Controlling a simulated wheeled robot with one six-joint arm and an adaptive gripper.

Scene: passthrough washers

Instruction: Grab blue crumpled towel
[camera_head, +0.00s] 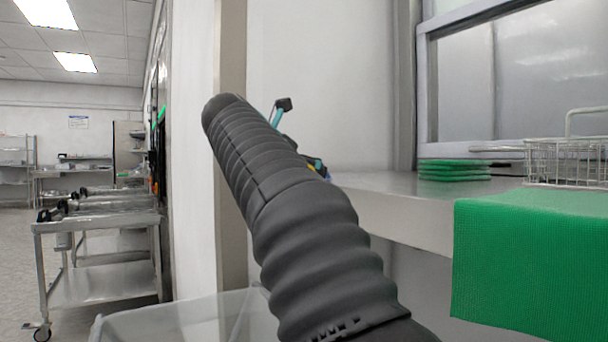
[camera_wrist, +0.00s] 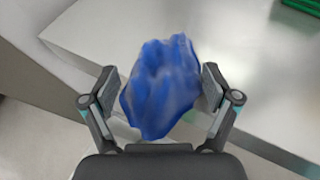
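The blue crumpled towel (camera_wrist: 160,88) is in the middle of the wrist view, at the near edge of the metal counter (camera_wrist: 100,28). My gripper (camera_wrist: 159,76) has its two fingers spread wide, one on each side of the towel. The towel fills most of the gap, with narrow space at the fingers; firm contact does not show. In the head view my dark arm hides most of the gripper, and one finger (camera_head: 283,104) sticks out above it. The towel is almost wholly hidden there.
The metal counter (camera_head: 400,205) runs right under a window opening. On it are a stack of green cloths (camera_head: 454,170), a wire basket (camera_head: 568,160) and a green mat (camera_head: 530,260) hanging over the front. A wall post stands left of my arm; metal carts (camera_head: 100,222) stand farther left.

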